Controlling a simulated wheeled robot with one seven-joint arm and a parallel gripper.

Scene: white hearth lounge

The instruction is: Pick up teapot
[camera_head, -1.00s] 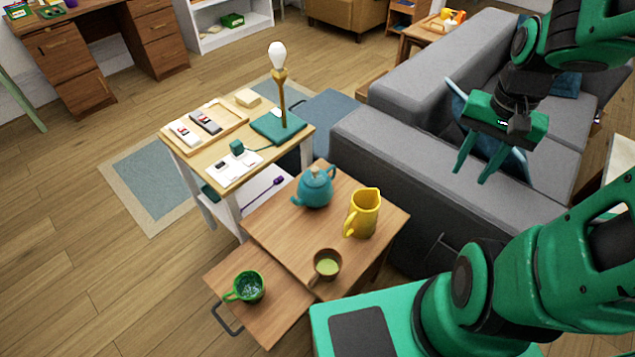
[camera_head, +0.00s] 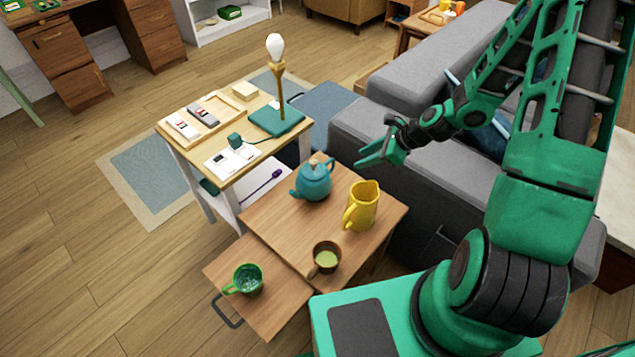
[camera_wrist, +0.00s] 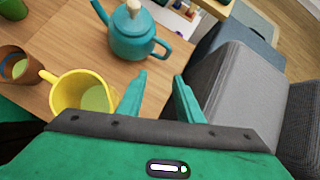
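A blue-teal teapot (camera_head: 313,182) with a pale lid knob stands upright on the small wooden table (camera_head: 268,226), near its back edge. My gripper (camera_head: 366,156) is above and to the right of the teapot, over the gap between the table and the grey sofa. It is open and empty, apart from the teapot. In the wrist view the teapot (camera_wrist: 132,34) is beyond and left of my gripper's fingers (camera_wrist: 160,82).
A yellow pitcher (camera_head: 362,207) stands close right of the teapot. A brown cup (camera_head: 326,258) and a green mug (camera_head: 246,280) are nearer the front. A side table with a lamp (camera_head: 278,75) stands behind. The grey sofa (camera_head: 400,165) is at the right.

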